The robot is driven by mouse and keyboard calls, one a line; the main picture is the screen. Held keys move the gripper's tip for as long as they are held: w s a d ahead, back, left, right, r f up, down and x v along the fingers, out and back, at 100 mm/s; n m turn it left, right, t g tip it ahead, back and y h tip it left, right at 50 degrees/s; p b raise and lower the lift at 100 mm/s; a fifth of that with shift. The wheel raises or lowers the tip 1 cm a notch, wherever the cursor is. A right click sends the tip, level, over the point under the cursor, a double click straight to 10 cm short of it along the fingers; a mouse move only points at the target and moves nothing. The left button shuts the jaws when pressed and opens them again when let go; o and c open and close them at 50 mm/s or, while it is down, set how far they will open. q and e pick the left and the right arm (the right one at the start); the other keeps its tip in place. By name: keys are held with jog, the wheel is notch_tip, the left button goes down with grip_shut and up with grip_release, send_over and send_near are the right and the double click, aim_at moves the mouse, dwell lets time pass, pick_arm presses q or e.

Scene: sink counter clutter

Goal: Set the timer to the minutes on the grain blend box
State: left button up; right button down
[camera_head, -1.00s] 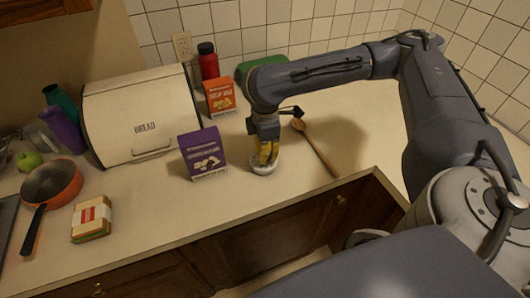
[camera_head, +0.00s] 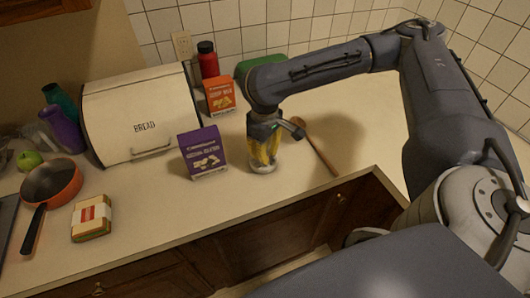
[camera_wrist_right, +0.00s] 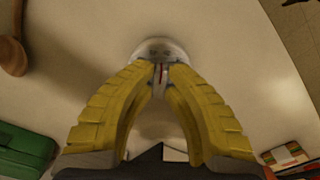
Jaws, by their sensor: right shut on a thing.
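A small white round timer (camera_head: 263,167) stands on the counter to the right of the purple box. It also shows in the right wrist view (camera_wrist_right: 158,47), with a red mark on its knob between the fingertips. My right gripper (camera_head: 264,160) points down with its yellow fingers shut on the timer's knob. The fingers hide much of the dial, so its setting cannot be read. A purple box (camera_head: 203,153) and an orange box (camera_head: 220,95) stand upright. Their print is too small to read surely, so I cannot confirm which is the grain blend box. My left gripper is out of view.
A wooden spoon (camera_head: 318,148) lies just right of the timer. A cream bread box (camera_head: 140,115), red bottle (camera_head: 208,62) and green container (camera_head: 262,63) stand behind. An orange pan (camera_head: 52,182) and a sandwich (camera_head: 92,218) are left. The counter in front of the timer is clear.

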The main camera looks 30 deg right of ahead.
jog(key=shift+m, duration=1)
jog(key=c, duration=1.4)
grip_release()
notch_tip(320, 180, up, 12)
